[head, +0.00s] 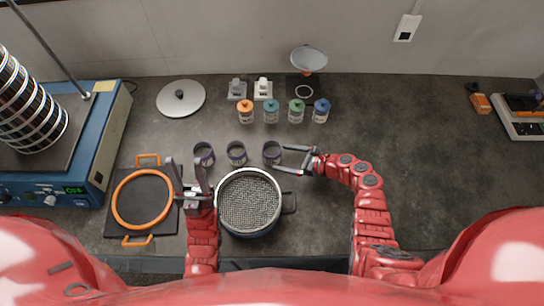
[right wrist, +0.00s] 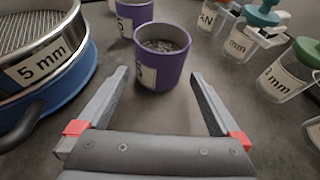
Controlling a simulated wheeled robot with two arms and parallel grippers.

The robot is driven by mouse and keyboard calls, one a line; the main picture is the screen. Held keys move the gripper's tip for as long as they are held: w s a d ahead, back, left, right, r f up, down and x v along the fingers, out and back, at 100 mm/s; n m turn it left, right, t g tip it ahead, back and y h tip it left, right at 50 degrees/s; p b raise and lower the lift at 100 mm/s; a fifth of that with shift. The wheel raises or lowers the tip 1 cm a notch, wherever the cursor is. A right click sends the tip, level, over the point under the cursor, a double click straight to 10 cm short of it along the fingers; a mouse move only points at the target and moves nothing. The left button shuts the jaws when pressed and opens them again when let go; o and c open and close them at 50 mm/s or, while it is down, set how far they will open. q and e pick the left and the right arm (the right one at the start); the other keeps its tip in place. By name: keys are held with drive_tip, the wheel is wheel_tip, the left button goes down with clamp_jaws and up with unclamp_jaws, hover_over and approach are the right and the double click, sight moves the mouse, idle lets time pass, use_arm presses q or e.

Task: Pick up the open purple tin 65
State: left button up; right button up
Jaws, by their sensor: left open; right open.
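Three open purple tins stand in a row in the head view: a left one (head: 204,154), a middle one (head: 237,153) and a right one (head: 272,153). Their numbers cannot be read, so I cannot tell which is 65. My right gripper (head: 279,158) is open and empty, its fingers pointing at the right tin. In the right wrist view that tin (right wrist: 163,62) stands upright, holding dark grains, just beyond and between the open fingertips (right wrist: 156,76); its label is turned aside. My left gripper (head: 186,163) is open and empty, left of the sieve.
A sieve marked 5 mm (right wrist: 40,65) on a blue pan, also in the head view (head: 250,203), stands at front centre. Several small lidded jars (head: 271,112) stand behind the tins. An orange ring (head: 117,205) lies at left beside the blue shaker (head: 105,150). The right tabletop is mostly clear.

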sight(280, 157)
drive_tip(key=b+x, duration=0.3)
drive_tip(key=x, duration=0.2)
drive_tip(key=shift+a, duration=0.15)
drive_tip(key=shift+r, duration=0.1)
drive_tip(key=shift+c, duration=0.9)
drive_tip(key=c, duration=1.2)
drive_tip(key=shift+o, duration=0.2)
